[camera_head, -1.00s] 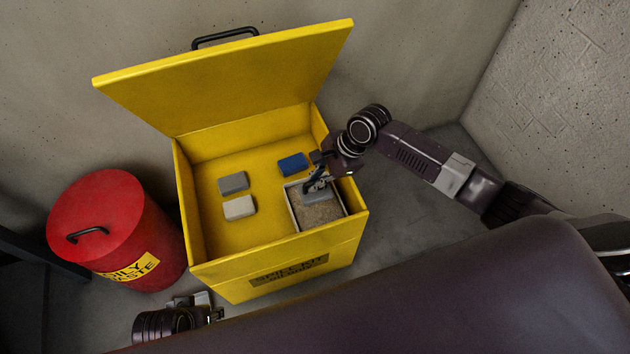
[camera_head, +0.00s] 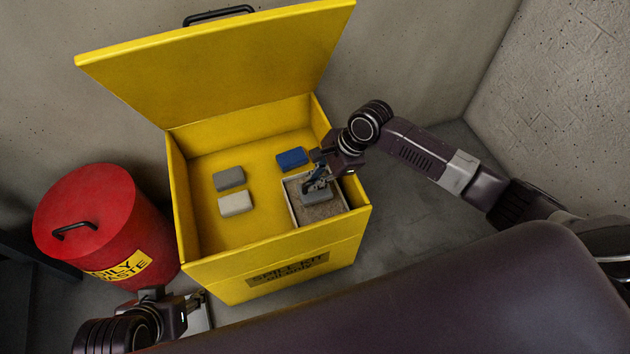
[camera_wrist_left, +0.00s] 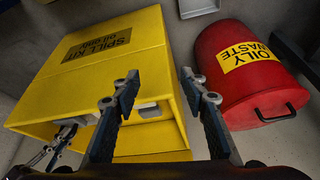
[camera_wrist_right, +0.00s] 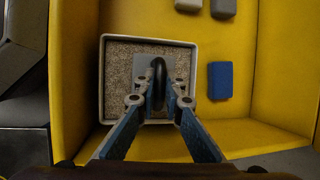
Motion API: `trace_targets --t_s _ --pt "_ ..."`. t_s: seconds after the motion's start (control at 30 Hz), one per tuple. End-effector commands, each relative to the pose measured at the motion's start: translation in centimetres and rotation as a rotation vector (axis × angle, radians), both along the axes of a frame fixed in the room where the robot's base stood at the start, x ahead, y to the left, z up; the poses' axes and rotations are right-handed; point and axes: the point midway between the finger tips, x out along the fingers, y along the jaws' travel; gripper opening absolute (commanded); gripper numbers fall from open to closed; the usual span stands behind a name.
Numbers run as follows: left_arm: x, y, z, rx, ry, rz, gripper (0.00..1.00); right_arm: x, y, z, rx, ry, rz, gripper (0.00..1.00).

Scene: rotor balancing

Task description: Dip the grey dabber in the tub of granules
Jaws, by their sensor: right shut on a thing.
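The grey dabber (camera_head: 316,196) is a flat grey pad with a black handle, which shows in the right wrist view (camera_wrist_right: 158,78). My right gripper (camera_head: 313,183) is shut on that handle. It holds the dabber inside the walls of the pale square tub (camera_wrist_right: 102,62), over the tan granules (camera_wrist_right: 120,92). I cannot tell whether the pad's underside touches the granules. The tub stands in the right front corner of the yellow spill kit box (camera_head: 186,240). My left gripper (camera_wrist_left: 158,88) is open and empty, in front of the box near the red bin.
A blue block (camera_head: 292,159), a dark grey block (camera_head: 229,179) and a pale block (camera_head: 236,204) lie on the box floor. The lid (camera_head: 215,65) stands open behind. The red oily waste bin (camera_head: 100,220) stands left. A metal tray (camera_wrist_left: 198,8) lies nearby.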

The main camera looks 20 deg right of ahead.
Motion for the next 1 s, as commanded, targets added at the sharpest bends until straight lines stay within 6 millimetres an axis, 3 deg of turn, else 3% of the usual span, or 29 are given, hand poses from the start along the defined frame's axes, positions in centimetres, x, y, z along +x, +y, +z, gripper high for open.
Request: trace_targets --t_s 0.47,1.0 --pt "5.5 -1.7 2.0 -0.049 -0.230 -0.019 0.40 0.0 0.0 -0.7 0.000 0.000 0.001 0.00" --pt "10.5 -3.5 5.7 -0.105 -0.487 -0.037 0.40 0.0 0.0 -1.4 0.000 -0.001 0.001 0.00"
